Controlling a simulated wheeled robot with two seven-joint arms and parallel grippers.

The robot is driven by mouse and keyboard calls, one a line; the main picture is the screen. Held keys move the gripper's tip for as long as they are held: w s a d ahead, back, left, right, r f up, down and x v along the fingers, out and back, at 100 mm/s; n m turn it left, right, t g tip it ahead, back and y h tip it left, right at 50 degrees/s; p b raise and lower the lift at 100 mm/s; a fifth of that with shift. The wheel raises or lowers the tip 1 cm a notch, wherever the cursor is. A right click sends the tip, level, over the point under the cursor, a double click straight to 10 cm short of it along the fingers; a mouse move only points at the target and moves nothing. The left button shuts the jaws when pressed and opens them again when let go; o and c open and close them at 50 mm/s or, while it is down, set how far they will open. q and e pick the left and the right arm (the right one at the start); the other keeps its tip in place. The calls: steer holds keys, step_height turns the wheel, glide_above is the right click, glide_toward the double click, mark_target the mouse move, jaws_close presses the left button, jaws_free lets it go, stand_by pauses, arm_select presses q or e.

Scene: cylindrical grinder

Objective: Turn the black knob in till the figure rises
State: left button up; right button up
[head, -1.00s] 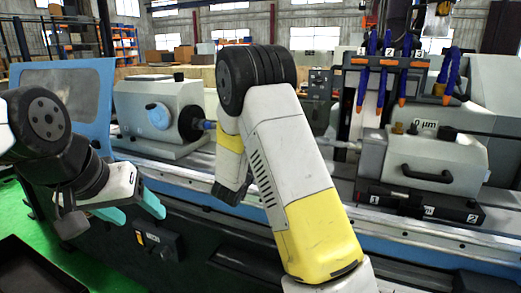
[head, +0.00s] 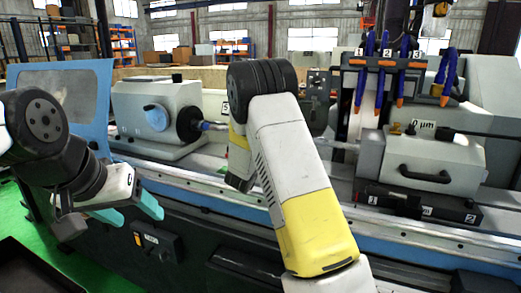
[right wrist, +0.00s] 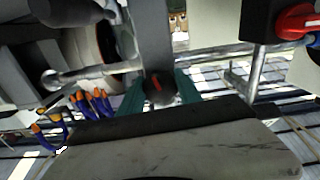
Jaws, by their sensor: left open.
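The black knob (right wrist: 158,88), round with a red mark on its face, shows in the right wrist view between the teal fingers of my right gripper (right wrist: 160,93). One finger is on each side of it; whether they touch it I cannot tell. In the head view the knob and my right gripper are hidden behind my right arm. A figure display (head: 424,126) on the grey unit at the right reads 0 µm. My left gripper (head: 135,212) is open and empty, in front of the machine's left end.
A grey headstock (head: 160,112) stands on the machine bed at the left. Blue hoses with orange tips (head: 402,80) hang at the right. In the right wrist view a red knob (right wrist: 295,20) sits on a black box at the upper right.

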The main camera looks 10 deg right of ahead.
jaws_close()
steer(key=c, duration=0.7)
jaws_free()
steer(key=shift+m, duration=0.4)
steer(key=shift+o, duration=0.2)
steer(key=shift+m, duration=3)
steer(key=o, duration=1.4)
steer(key=shift+c, duration=0.2)
